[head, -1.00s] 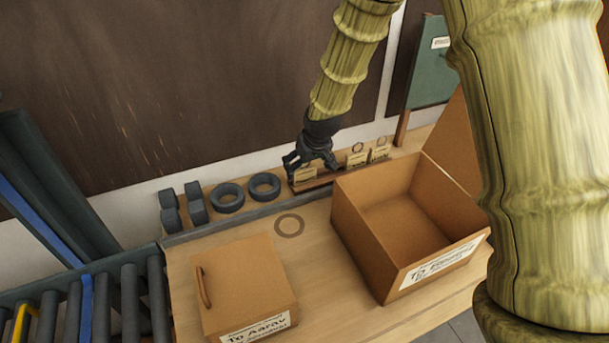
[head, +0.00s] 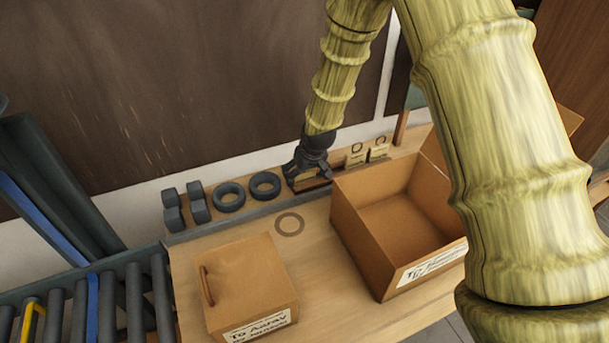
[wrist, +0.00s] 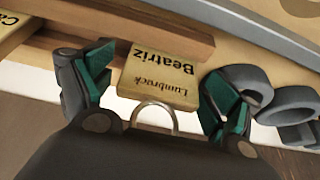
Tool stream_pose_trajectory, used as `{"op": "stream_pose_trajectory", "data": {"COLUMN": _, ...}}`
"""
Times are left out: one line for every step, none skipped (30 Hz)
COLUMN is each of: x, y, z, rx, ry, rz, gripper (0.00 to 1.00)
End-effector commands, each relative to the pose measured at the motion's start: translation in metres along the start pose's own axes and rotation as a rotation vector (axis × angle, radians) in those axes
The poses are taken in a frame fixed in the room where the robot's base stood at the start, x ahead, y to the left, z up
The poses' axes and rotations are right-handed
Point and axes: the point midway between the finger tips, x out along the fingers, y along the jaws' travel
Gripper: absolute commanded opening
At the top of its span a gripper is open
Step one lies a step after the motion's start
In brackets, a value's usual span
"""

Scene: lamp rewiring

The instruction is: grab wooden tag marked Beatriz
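The wooden tag marked Beatriz (wrist: 158,75) stands at a wooden rail (wrist: 150,30) with its lettering upside down in the wrist view. It reads "Beatriz Lumbruck" and has a metal ring at the end nearest my wrist. My gripper (wrist: 160,82) is open, with one green-padded finger on each side of the tag and visible gaps between. In the head view my gripper (head: 308,180) is down at the left end of the rail and mostly hides this tag.
Two more tags (head: 355,158) (head: 378,152) stand farther right along the rail. An open cardboard box (head: 350,235) stands close in front, and a closed box (head: 250,285) at front left. A roller conveyor (head: 105,300) is at far left.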

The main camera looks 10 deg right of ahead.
Motion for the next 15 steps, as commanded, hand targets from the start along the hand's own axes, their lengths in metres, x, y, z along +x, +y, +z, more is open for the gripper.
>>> {"op": "stream_pose_trajectory", "data": {"x": 0.0, "y": -0.0001, "z": 0.0001, "rx": 0.0, "ry": 0.0, "rz": 0.0, "gripper": 0.74}}
{"op": "stream_pose_trajectory", "data": {"x": 0.0, "y": -0.0001, "z": 0.0001, "rx": 0.0, "ry": 0.0, "rz": 0.0, "gripper": 0.68}}
{"op": "stream_pose_trajectory", "data": {"x": 0.0, "y": -0.0001, "z": 0.0001, "rx": 0.0, "ry": 0.0, "rz": 0.0, "gripper": 0.61}}
{"op": "stream_pose_trajectory", "data": {"x": -0.0001, "y": -0.0001, "z": 0.0001, "rx": 0.0, "ry": 0.0, "rz": 0.0, "gripper": 0.56}}
{"op": "stream_pose_trajectory", "data": {"x": -0.0001, "y": -0.0001, "z": 0.0001, "rx": 0.0, "ry": 0.0, "rz": 0.0, "gripper": 0.5}}
{"op": "stream_pose_trajectory", "data": {"x": -0.0001, "y": -0.0001, "z": 0.0001, "rx": 0.0, "ry": 0.0, "rz": 0.0, "gripper": 0.44}}
{"op": "stream_pose_trajectory", "data": {"x": -0.0001, "y": -0.0001, "z": 0.0001, "rx": 0.0, "ry": 0.0, "rz": 0.0, "gripper": 0.44}}
{"op": "stream_pose_trajectory", "data": {"x": -0.0001, "y": -0.0001, "z": 0.0001, "rx": 0.0, "ry": 0.0, "rz": 0.0, "gripper": 0.44}}
{"op": "stream_pose_trajectory", "data": {"x": -0.0001, "y": -0.0001, "z": 0.0, "rx": 0.0, "ry": 0.0, "rz": 0.0, "gripper": 0.44}}
{"op": "stream_pose_trajectory", "data": {"x": -0.0001, "y": -0.0001, "z": 0.0, "rx": 0.0, "ry": 0.0, "rz": 0.0, "gripper": 0.44}}
{"op": "stream_pose_trajectory", "data": {"x": -0.0001, "y": -0.0001, "z": 0.0, "rx": 0.0, "ry": 0.0, "rz": 0.0, "gripper": 0.44}}
{"op": "stream_pose_trajectory", "data": {"x": -0.0001, "y": -0.0001, "z": 0.0, "rx": 0.0, "ry": 0.0, "rz": 0.0, "gripper": 0.44}}
{"op": "stream_pose_trajectory", "data": {"x": -0.0001, "y": -0.0001, "z": 0.0, "rx": 0.0, "ry": 0.0, "rz": 0.0, "gripper": 0.44}}
{"op": "stream_pose_trajectory", "data": {"x": -0.0002, "y": -0.0001, "z": 0.0, "rx": 0.0, "ry": 0.0, "rz": 0.0, "gripper": 0.44}}
{"op": "stream_pose_trajectory", "data": {"x": -0.0003, "y": -0.0001, "z": -0.0001, "rx": 0.0, "ry": 0.0, "rz": 0.0, "gripper": 0.44}}
